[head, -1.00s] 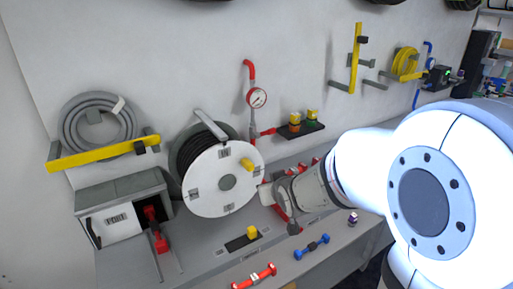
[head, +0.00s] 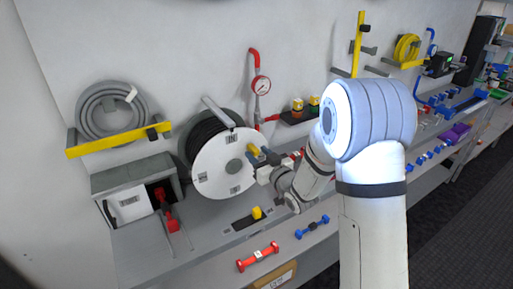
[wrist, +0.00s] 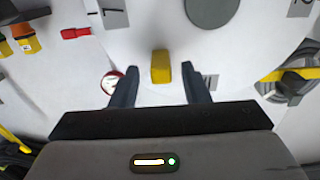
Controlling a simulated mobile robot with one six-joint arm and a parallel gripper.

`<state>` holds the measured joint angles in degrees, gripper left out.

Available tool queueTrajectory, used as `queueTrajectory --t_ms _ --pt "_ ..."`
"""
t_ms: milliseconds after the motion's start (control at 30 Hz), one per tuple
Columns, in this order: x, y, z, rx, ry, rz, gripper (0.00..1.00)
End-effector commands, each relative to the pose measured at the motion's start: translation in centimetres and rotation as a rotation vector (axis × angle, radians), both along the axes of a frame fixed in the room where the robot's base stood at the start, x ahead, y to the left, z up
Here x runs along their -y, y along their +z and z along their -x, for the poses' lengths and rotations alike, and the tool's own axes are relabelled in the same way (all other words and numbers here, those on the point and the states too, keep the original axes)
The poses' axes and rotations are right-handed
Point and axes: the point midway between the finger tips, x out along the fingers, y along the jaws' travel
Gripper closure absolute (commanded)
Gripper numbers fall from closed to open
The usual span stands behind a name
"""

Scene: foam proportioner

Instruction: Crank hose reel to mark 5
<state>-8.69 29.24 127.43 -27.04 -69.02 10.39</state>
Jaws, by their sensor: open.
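The hose reel (head: 218,175) has a white disc face with several small marked plates and a grey hub; dark hose is wound behind it. Its yellow crank handle (head: 253,150) sits at the disc's upper right. My gripper (head: 263,158) is open at the handle. In the wrist view, the yellow handle (wrist: 160,70) stands between the two dark fingers of my gripper (wrist: 160,78), with a gap on both sides. A plate reading 1 (wrist: 112,12) shows at the top of the wrist view. A pointer or mark 5 cannot be made out.
A grey box (head: 132,203) with a red-handled tool (head: 170,215) stands left of the reel. A gauge (head: 261,86) on red piping is behind.

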Motion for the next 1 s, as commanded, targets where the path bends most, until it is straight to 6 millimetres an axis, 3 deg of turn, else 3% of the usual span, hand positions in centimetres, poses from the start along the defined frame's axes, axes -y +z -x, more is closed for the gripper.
queueTrajectory --t_ms 200,533,1000 --pt "-1.4 0.1 -2.0 -0.001 0.000 0.001 0.58" --pt "-1.7 0.0 -2.4 -0.001 0.000 0.001 0.58" --pt "-1.7 0.0 -2.3 0.000 0.001 0.000 0.97"
